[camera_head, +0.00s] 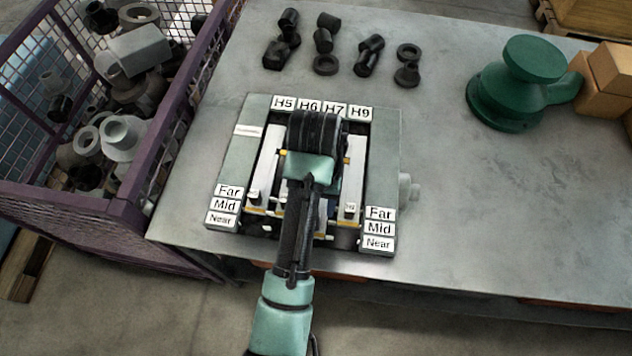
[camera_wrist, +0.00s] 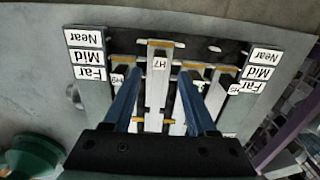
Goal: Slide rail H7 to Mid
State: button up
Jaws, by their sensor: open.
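Rail H7 (camera_wrist: 158,88) is a pale bar with an H7 tag in the wrist view. Its orange-marked end lies about level with the Near labels (camera_wrist: 85,37), farther out than the neighbouring rails. My gripper (camera_wrist: 158,85) is open, its two blue fingers on either side of rail H7 with gaps showing. In the head view my gripper and arm cover most of H7. The Mid labels (camera_head: 224,205) (camera_head: 380,228) sit between Far and Near on both side blocks of the fixture (camera_head: 384,150).
Rail H9 (camera_wrist: 117,80) and rail H5 (camera_wrist: 232,88) flank the middle rails, their ends near Mid level. Dark cylindrical parts (camera_head: 323,40) and a green part (camera_head: 525,85) stand on the table (camera_head: 480,200). A purple mesh crate (camera_head: 128,205) stands at left.

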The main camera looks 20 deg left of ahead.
notch_tip(320, 180, down, 8)
jog(key=shift+p, duration=1.05)
grip_shut()
jog(key=shift+w, duration=0.15)
dwell(0.5)
